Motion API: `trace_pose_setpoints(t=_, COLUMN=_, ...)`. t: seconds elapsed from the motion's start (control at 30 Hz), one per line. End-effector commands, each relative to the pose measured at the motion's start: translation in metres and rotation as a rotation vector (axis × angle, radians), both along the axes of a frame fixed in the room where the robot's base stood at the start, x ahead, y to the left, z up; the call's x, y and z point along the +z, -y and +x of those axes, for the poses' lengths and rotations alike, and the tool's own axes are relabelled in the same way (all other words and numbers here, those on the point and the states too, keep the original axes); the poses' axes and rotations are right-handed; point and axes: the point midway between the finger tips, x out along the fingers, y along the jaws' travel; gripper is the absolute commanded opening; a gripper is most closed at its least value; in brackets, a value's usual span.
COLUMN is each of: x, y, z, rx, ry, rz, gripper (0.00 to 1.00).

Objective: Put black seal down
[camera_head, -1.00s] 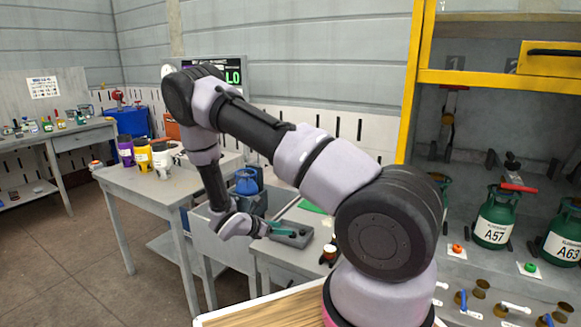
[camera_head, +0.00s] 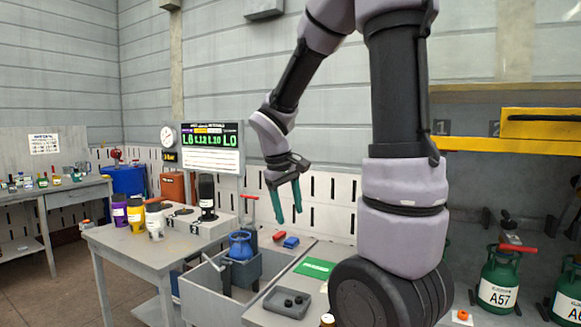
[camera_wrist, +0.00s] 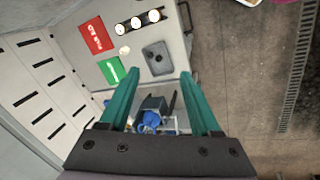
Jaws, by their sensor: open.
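Small black seals (camera_head: 288,302) lie in a shallow grey tray (camera_head: 270,306) on the grey bench, in the head view. The same tray shows in the wrist view (camera_wrist: 150,54), with a dark round shape (camera_wrist: 158,57) in it. My gripper (camera_head: 286,212) has green fingers, spread apart with nothing between them. It hangs well above the bench, higher than the tray and clear of it. In the wrist view my gripper (camera_wrist: 160,75) also shows open and empty, its fingers pointing toward the bench. I cannot tell the seals apart at this size.
A green card (camera_head: 315,267) lies behind the tray. A grey bin (camera_head: 215,283) holding a blue cylinder (camera_head: 240,245) stands to the left. A table (camera_head: 130,248) with purple, yellow and white containers is further left. Green cylinders (camera_head: 498,281) stand at right. The air around my gripper is clear.

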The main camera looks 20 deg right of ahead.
Motion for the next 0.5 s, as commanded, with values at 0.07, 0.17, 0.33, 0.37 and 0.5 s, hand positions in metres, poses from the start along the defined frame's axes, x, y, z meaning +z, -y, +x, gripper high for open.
trace_pose_setpoints(t=0.07, x=0.028, y=-0.004, z=-0.02, rx=-0.096, ry=0.087, rz=0.097, gripper=0.64)
trace_pose_setpoints(t=0.17, x=0.057, y=-0.012, z=-0.044, rx=-0.205, ry=0.183, rz=0.217, gripper=0.64)
trace_pose_setpoints(t=0.33, x=0.097, y=-0.029, z=-0.085, rx=-0.362, ry=0.338, rz=0.416, gripper=0.64)
trace_pose_setpoints(t=0.37, x=0.103, y=-0.031, z=-0.091, rx=-0.384, ry=0.36, rz=0.447, gripper=0.64)
trace_pose_setpoints(t=0.5, x=0.122, y=-0.042, z=-0.113, rx=-0.459, ry=0.443, rz=0.562, gripper=0.64)
